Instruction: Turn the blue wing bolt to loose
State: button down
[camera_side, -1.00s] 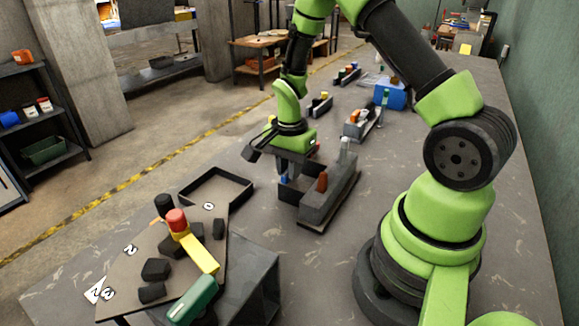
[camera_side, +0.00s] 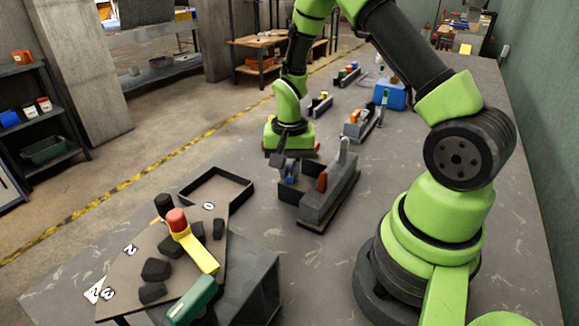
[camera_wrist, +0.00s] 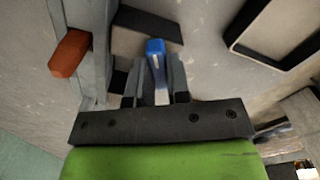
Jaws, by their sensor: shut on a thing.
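The blue wing bolt (camera_wrist: 155,52) shows in the wrist view between my two finger pads. In the side view a small blue part of it (camera_side: 291,180) shows at the left end of a grey fixture (camera_side: 322,210). My gripper (camera_wrist: 158,88) is shut on the blue wing bolt. An orange-brown block (camera_side: 321,181) stands up from the same fixture, beside the bolt. It also shows at left in the wrist view (camera_wrist: 69,53).
A dark open tray (camera_side: 247,187) lies left of the fixture. A numbered board (camera_side: 130,275) with dark lumps, a red-topped yellow lever (camera_side: 203,258) and a green handle (camera_side: 192,299) is at front left. More fixtures (camera_side: 361,125) and a blue box (camera_side: 392,97) stand behind.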

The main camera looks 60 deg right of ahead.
aim_at(289, 169)
jog(key=n, duration=0.4)
jog(key=shift+n, duration=0.3)
jog(key=n, duration=0.4)
jog(key=shift+n, duration=0.3)
jog(key=n, duration=0.4)
jog(key=shift+n, duration=2.4)
jog(key=c, duration=1.1)
grip_release()
notch_tip(289, 169, up, 10)
